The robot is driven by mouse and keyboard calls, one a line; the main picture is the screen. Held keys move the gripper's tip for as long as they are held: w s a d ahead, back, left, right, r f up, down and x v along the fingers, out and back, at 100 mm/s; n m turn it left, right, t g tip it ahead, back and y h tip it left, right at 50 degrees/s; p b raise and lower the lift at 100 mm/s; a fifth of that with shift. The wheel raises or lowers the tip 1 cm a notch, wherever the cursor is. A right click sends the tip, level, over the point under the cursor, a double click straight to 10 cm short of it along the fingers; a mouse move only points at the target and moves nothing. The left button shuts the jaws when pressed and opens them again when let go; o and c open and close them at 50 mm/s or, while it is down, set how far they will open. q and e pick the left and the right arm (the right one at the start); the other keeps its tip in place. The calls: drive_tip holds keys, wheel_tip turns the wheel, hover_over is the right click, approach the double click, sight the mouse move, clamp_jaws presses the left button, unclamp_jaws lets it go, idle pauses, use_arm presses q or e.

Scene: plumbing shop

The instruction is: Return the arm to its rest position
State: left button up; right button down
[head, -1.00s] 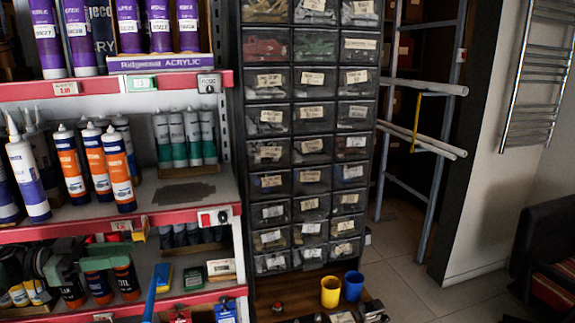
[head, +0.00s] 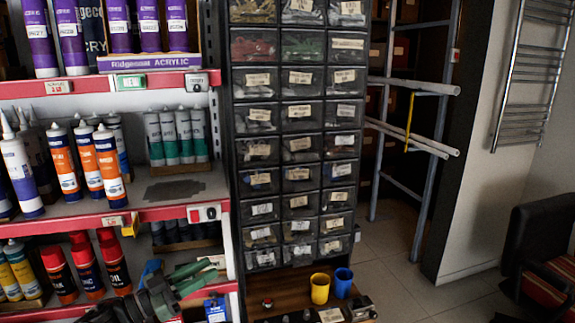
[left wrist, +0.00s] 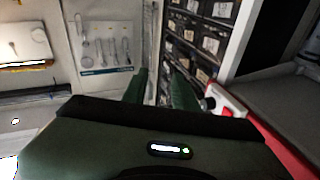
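My left gripper (head: 203,274) is dark green and low in the head view, in front of the lower red-edged shelf (head: 160,222). Its two fingers are apart, with nothing seen between them. In the left wrist view the fingers (left wrist: 161,90) also stand apart, with empty space between them. The gripper hides part of the lower shelf's goods. My right gripper is in neither view.
Orange-labelled tubes (head: 86,160) and red-capped cans (head: 88,268) crowd the shelves at left. A drawer cabinet (head: 300,138) stands close at right. Yellow (head: 320,288) and blue (head: 342,282) cups stand below it.

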use_arm(q)
drive_tip(key=s+d+f+n+t+y, duration=0.1)
drive_tip(key=d+f+n+t+y, duration=0.2)
drive_tip(key=d+f+n+y, duration=0.15)
drive_tip(key=s+f+n+g+y, duration=0.1)
drive_tip(key=s+f+n+y, duration=0.4)
drive_tip(key=s+f+y, duration=0.4)
drive_tip(key=s+a+f+g+y, duration=0.1)
drive_tip(key=s+a+f+g, duration=0.2)
drive_tip(key=s, duration=0.7)
drive_tip(key=s+f+g, duration=0.2)
drive_tip(key=s+g, duration=0.2)
drive_tip(key=s, duration=0.6)
drive_tip(key=s+a+f+g+y, duration=0.1)
drive_tip(key=s+a+f+g, duration=0.2)
drive_tip(key=s, duration=0.6)
wheel_tip(320, 180, down, 25)
drive_tip(key=s+d+g, duration=0.1)
drive_tip(key=s+g, duration=0.1)
drive_tip(key=s+a+f+g, duration=0.1)
drive_tip(key=s+a+f, duration=0.2)
drive_tip(key=s+f, duration=1.3)
drive_tip(key=shift+s+f, duration=0.4)
drive_tip(key=shift+s, duration=0.05)
